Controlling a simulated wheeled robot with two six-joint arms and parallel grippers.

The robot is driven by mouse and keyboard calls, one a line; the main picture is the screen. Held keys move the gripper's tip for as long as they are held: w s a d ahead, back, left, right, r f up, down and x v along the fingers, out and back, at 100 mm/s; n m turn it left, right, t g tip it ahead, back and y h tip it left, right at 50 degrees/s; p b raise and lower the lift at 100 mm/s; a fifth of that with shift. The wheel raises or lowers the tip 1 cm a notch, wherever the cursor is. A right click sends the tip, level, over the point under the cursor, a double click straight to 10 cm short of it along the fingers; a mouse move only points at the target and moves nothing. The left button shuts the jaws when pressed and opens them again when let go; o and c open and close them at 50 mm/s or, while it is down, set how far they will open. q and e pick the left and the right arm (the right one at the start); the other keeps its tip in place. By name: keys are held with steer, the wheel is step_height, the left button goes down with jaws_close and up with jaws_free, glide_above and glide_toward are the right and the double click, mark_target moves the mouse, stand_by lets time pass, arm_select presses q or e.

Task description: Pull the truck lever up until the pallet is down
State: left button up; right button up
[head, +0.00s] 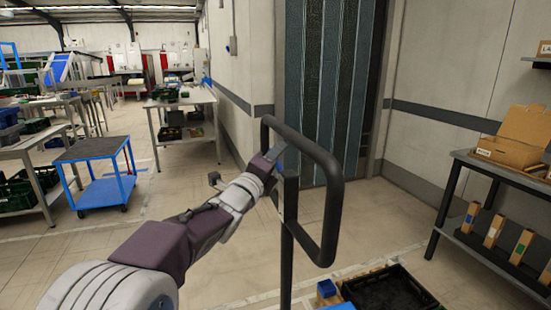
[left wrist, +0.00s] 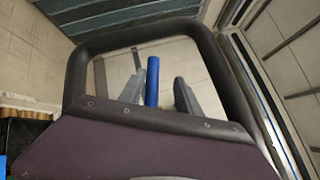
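The truck's black handle loop (head: 333,200) stands upright on its post in front of me in the head view. It also frames the left wrist view (left wrist: 215,60). A blue lever (left wrist: 152,82) stands inside the loop in the left wrist view. My left gripper (head: 280,150) reaches into the loop at its left side. In the left wrist view its two fingers (left wrist: 160,92) are apart, one on each side of the lever, with gaps showing. The pallet cannot be made out. My right gripper is not in view.
A dark shelf table (head: 500,172) with a cardboard box (head: 515,138) stands at right. A blue cart (head: 100,190) is at left. Floor between is open.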

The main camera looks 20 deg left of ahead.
arm_select(q)
steer(key=v, duration=0.9)
steer(key=shift+b, duration=0.4)
